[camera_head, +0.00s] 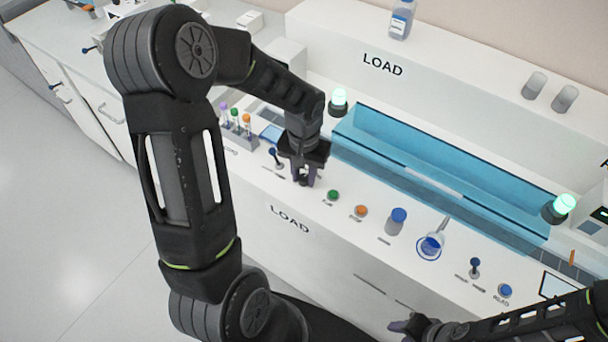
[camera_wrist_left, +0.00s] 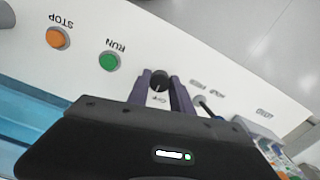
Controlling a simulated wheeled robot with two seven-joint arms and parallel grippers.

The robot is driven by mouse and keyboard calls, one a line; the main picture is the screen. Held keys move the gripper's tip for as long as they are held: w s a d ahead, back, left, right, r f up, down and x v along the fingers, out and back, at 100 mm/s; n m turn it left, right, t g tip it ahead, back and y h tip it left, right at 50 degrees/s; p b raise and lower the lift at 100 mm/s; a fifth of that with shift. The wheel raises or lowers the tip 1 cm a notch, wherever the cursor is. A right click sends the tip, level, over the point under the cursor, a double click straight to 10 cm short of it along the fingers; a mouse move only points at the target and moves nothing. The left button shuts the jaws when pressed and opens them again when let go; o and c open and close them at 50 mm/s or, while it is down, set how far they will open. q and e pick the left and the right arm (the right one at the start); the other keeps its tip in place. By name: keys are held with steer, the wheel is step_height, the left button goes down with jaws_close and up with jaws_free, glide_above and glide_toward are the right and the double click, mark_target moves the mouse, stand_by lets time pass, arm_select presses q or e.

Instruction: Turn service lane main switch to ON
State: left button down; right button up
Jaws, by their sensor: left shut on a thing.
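A dark round knob (camera_wrist_left: 159,79), which looks like the main switch, sits on the white LOAD panel. In the left wrist view, it is between the two purple-grey fingers of my left gripper (camera_wrist_left: 161,84), which is shut on it. A small label below the knob is too blurred to read, so I cannot tell the switch's setting. In the head view, my left gripper (camera_head: 306,180) points down at the panel, and its body and fingers mostly hide the knob. My right gripper (camera_head: 408,326) is at the bottom edge, and its jaw opening does not show clearly.
A green RUN button (camera_head: 333,195) and an orange STOP button (camera_head: 361,211) are right of my left gripper. A blue-tipped lever (camera_head: 273,155) stands close on its left. A tube rack (camera_head: 238,128) is farther left. A blue transparent cover (camera_head: 440,175) lies behind.

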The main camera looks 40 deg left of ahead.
mark_target(303, 178)
arm_select(q)
steer(key=shift+m, duration=2.3)
steer(key=c, duration=1.1)
jaws_free()
steer(key=shift+c, duration=0.2)
steer(key=shift+r, duration=0.1)
step_height(303, 178, up, 8)
steer(key=shift+f, duration=0.15)
